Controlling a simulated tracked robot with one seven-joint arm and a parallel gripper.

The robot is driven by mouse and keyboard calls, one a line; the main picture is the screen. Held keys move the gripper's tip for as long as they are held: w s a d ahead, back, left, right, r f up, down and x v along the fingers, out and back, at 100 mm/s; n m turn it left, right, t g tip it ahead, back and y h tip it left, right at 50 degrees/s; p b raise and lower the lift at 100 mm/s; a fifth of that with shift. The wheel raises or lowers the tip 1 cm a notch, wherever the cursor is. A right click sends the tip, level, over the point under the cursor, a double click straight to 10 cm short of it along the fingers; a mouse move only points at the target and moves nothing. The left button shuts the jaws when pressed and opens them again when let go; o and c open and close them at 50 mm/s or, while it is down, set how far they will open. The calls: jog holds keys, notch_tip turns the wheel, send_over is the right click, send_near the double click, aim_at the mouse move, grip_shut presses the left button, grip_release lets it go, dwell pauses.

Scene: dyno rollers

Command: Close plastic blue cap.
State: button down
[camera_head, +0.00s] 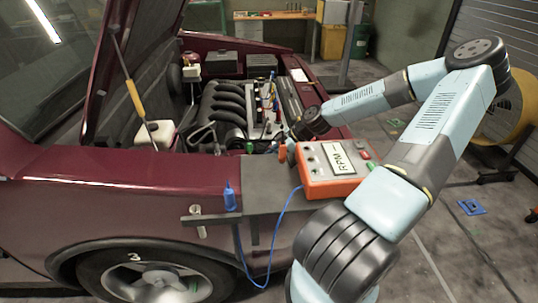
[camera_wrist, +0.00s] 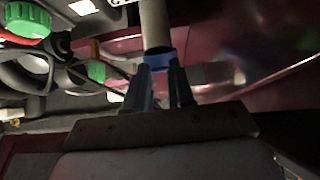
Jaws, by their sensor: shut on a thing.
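In the wrist view, the two fingers of my gripper (camera_wrist: 161,84) point up the picture and are closed on a small blue cap (camera_wrist: 157,59). The cap sits at the lower end of a grey cylindrical neck or tube (camera_wrist: 155,22). The fingers hide part of the cap, and I cannot tell how far it is seated. In the head view, my arm reaches over the front of the engine bay, where the blue cap cannot be clearly made out.
Green caps (camera_wrist: 27,20) and dark hoses lie left of my gripper in the wrist view. The propped hood (camera_head: 60,75) rises at left.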

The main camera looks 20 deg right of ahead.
jog(key=shift+s+d+f, duration=0.1)
jog(key=shift+d+f, duration=0.25)
jog(key=shift+f, duration=0.3)
jog(key=shift+s+d+f, duration=0.15)
jog(key=shift+d+f, duration=0.2)
jog(key=shift+f, duration=0.35)
jog(key=shift+s+d+f, duration=0.1)
jog(key=shift+d+f, duration=0.25)
jog(key=shift+f, duration=0.3)
jog(key=c, duration=1)
grip_release()
jog(key=shift+o, duration=0.2)
jog(key=v, duration=1.3)
jog(key=shift+d+r, duration=0.2)
jog(key=shift+r, duration=0.1)
